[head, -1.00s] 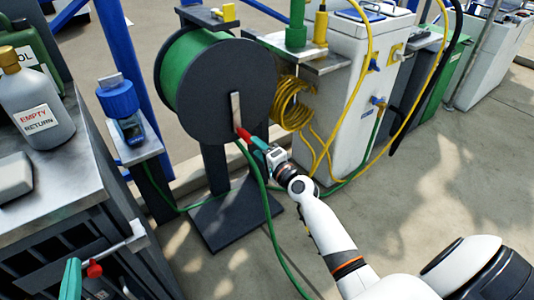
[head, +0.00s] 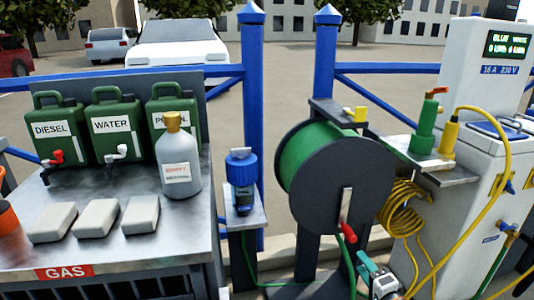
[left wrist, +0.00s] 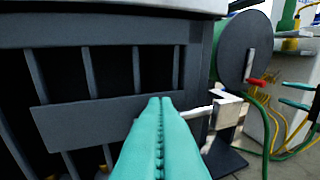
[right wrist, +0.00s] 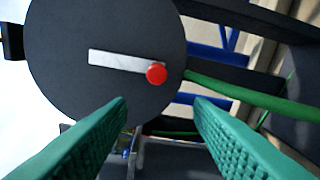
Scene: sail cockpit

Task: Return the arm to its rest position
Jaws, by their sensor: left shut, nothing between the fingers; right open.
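My right gripper (head: 368,268) is at the bottom of the head view, just below and right of the hose reel's red crank handle (head: 348,233). In the right wrist view its teal fingers (right wrist: 161,103) are spread, with nothing between them. The red crank knob (right wrist: 157,73) and its pale crank arm show ahead, beyond the fingertips. My left gripper (left wrist: 160,105) shows in the left wrist view, its teal fingers pressed together and empty, in front of a dark barred cabinet front. It is outside the head view.
The green hose reel (head: 335,175) stands between the metal bench (head: 190,225) and the white power pedestal (head: 450,215). A green hose (right wrist: 250,95) hangs close to the right gripper. A grey bottle (head: 178,165) and several green canisters stand on the bench.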

